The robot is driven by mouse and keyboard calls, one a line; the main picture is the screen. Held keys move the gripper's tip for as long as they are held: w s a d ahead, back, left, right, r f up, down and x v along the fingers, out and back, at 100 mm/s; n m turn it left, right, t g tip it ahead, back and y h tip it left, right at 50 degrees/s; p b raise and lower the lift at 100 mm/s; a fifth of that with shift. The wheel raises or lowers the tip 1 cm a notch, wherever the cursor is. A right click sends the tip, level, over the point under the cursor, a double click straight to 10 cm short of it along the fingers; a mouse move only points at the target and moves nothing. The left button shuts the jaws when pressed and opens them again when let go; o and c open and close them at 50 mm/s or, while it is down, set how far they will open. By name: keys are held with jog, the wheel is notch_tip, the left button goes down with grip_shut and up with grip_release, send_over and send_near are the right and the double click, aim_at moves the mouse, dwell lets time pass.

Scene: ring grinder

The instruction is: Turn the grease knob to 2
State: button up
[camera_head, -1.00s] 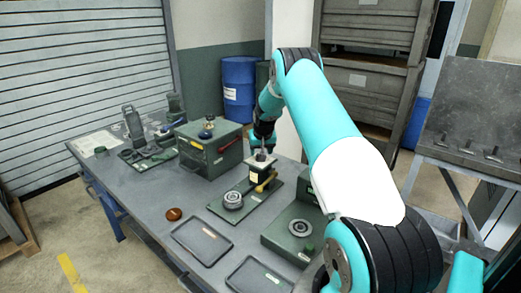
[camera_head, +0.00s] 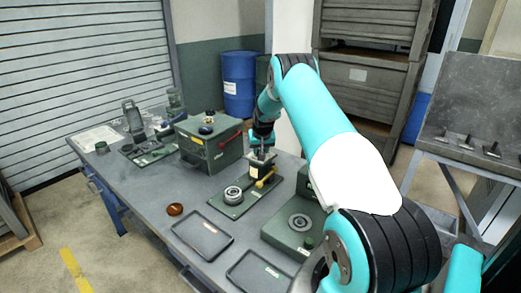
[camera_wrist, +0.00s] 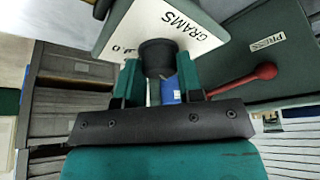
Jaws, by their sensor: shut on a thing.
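The grease knob is a black round knob (camera_wrist: 158,56) on a white plate (camera_wrist: 203,36) marked GRAMS, seen in the wrist view. My gripper (camera_wrist: 160,78) has its two green fingers on either side of the knob and is shut on it. The plate looks tilted in this view, and part of its other markings are cut off or covered, so I cannot read the setting. In the head view my gripper (camera_head: 262,150) points down at the top of the small dispenser post (camera_head: 258,168). The knob is too small and hidden there to make out.
A yellow lever (camera_head: 266,178) sticks out beside the post. To the left is a green press box (camera_head: 210,152) with a red-knobbed lever, also seen in the wrist view (camera_wrist: 265,72).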

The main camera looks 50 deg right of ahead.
jog(key=shift+f+m+b, duration=0.15)
jog(key=shift+m+b, duration=0.15)
jog(key=shift+b, duration=0.05)
jog(key=m+b, duration=0.2)
jog(key=b, duration=0.1)
jog(key=shift+w+f+m+g+h, duration=0.1)
jog(key=shift+m+g+h, duration=0.2)
jog(key=shift+g+h, duration=0.1)
jog(key=shift+m+g+h+b, duration=0.3)
jog(key=shift+m+g+b, duration=0.5)
jog(key=shift+m+b, duration=1.15)
jog(key=shift+r+m, duration=0.2)
jog(key=shift+m, duration=0.25)
jog(key=o, duration=0.9)
jog(key=shift+a+r, duration=0.1)
jog(key=shift+r, duration=0.05)
jog(key=b+v, duration=0.3)
jog(key=v, duration=1.4)
jog(key=shift+w+a, duration=0.1)
jog(key=shift+a, duration=0.05)
